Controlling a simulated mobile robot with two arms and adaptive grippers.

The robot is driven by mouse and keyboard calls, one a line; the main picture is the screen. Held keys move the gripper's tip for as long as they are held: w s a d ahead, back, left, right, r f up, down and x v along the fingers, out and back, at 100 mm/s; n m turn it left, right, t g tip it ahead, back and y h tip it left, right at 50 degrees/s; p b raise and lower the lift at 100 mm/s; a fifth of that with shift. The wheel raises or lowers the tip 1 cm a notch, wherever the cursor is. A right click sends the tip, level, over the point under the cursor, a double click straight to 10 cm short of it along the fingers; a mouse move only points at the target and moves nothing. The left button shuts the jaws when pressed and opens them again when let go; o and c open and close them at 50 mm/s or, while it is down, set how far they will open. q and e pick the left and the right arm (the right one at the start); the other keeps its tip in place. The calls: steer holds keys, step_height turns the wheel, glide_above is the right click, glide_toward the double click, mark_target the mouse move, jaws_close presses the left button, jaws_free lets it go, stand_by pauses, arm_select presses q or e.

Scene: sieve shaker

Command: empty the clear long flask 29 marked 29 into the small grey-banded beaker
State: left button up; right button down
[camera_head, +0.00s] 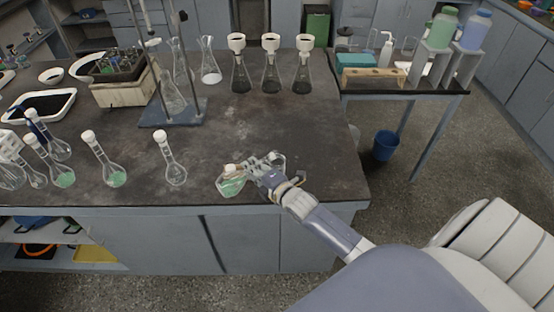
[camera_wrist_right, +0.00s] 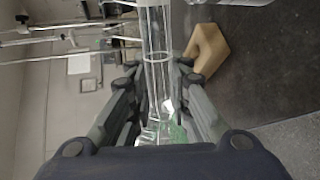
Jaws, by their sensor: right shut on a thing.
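My right gripper (camera_head: 265,172) is low over the near edge of the dark bench. It is shut on a clear glass vessel (camera_wrist_right: 157,60), whose long tubular part runs between the fingers in the right wrist view. No number can be read on it. Glass with green liquid (camera_head: 231,186) shows just left of the gripper; green also shows below the tube in the wrist view. I cannot tell whether this is the held flask or the beaker. A clear glass rim (camera_head: 278,160) shows behind the fingers. No grey band can be made out. My left gripper is out of view.
Several stoppered long-necked flasks stand left of the gripper, the nearest a clear one (camera_head: 175,174). A blue stand (camera_head: 172,116) and funnel-topped flasks (camera_head: 271,82) stand behind. The bench middle is clear. A side table (camera_head: 400,88) is at right.

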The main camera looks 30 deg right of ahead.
steer(key=shift+d+r+m+y+p, duration=0.2)
steer(key=shift+r+m+y+p, duration=0.1)
steer(key=shift+r+m+p, duration=0.55)
stand_by(2.7)
